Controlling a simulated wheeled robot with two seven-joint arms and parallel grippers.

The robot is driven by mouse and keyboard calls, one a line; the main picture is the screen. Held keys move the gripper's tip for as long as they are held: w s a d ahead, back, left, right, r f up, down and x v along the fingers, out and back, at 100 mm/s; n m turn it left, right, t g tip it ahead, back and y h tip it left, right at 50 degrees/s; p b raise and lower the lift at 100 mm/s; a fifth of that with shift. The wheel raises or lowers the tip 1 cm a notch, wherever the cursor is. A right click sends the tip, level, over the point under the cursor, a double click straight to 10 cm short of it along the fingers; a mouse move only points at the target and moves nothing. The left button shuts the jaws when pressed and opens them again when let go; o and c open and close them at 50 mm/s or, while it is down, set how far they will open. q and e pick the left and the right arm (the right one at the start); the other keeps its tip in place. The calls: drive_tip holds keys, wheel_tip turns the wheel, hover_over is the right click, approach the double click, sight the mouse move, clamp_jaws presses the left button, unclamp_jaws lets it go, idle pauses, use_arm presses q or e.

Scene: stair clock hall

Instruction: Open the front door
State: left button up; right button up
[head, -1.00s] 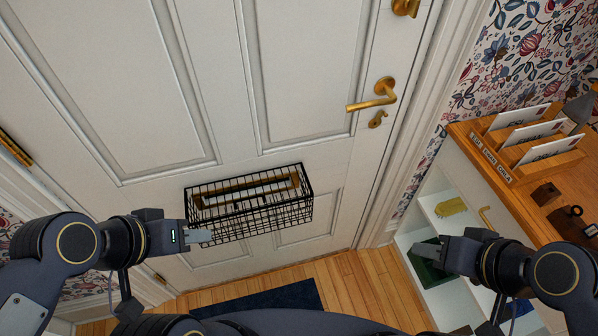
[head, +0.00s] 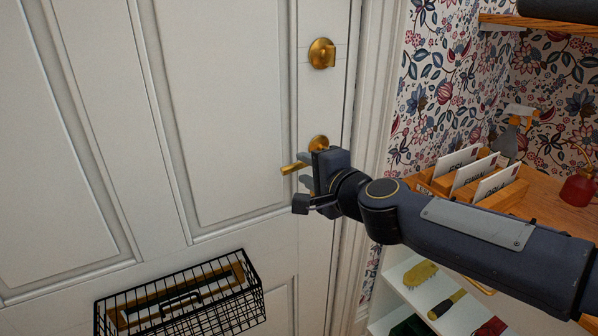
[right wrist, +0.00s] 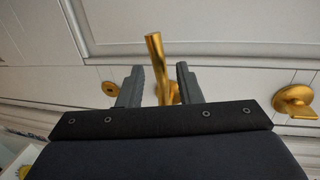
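The white panelled front door (head: 225,110) fills the left of the head view and looks closed. Its brass lever handle (head: 290,169) points left from a round rose near the door's right edge. My right gripper (head: 305,171) is at the lever, fingers pointing at the door. In the right wrist view the brass lever (right wrist: 155,50) passes between the two spread fingers of the gripper (right wrist: 158,76), with gaps visible on both sides. The lever's base is partly hidden by the gripper. A brass thumb-turn (head: 322,53) sits above the handle. My left gripper is out of view.
A black wire letter basket (head: 185,300) hangs on the door, lower left. To the right, past the door frame, a wooden-topped cabinet (head: 550,185) holds a letter rack (head: 500,197), a spray bottle and a red bottle. My right arm passes above the cabinet.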

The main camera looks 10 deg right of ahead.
sight(301, 166)
drive_tip(key=shift+x, duration=1.8)
clamp_jaws()
